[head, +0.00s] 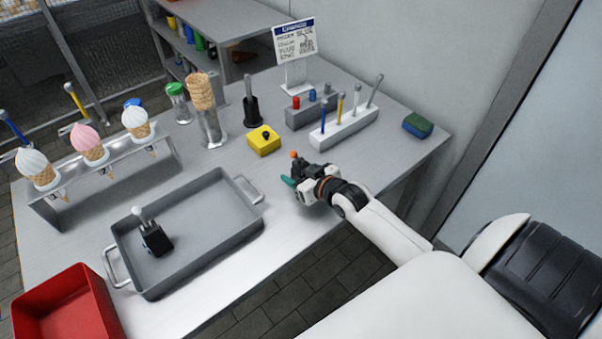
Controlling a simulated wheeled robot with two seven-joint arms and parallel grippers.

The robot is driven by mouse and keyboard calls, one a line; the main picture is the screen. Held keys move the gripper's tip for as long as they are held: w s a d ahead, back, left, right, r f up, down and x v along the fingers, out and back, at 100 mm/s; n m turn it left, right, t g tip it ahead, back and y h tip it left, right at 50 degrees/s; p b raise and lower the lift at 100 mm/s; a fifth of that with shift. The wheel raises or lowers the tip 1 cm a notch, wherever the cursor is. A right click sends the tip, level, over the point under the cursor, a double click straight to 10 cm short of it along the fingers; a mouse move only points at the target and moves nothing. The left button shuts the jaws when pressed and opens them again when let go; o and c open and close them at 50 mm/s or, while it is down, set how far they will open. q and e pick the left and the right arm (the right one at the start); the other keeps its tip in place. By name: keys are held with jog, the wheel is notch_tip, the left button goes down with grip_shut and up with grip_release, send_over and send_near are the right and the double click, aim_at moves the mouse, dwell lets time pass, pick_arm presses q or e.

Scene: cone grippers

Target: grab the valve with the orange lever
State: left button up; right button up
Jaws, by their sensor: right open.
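A small orange tip (294,155) on a dark body shows right at my right gripper, near the table's right front edge. It looks like the valve with the orange lever, but the gripper partly hides it. My right gripper (292,176) is open, with a teal finger showing. I cannot tell whether the dark body lies between the fingers or beside them. Another black valve (155,240) with a pale lever stands in the grey tray (228,238). A black piece with a grey lever (251,108) stands farther back. My left gripper is out of view.
A yellow block with a black knob (262,144) stands left of my right gripper. Behind are a white lever rack (345,131), a sign (296,42) and a cone stack (201,92). An ice-cream stand (115,178) and a red bin (68,292) are at left. A sponge (417,126) lies at right.

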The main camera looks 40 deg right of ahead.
jog(key=shift+w+f, duration=0.2)
jog(key=shift+w, duration=0.25)
jog(key=shift+c, duration=0.4)
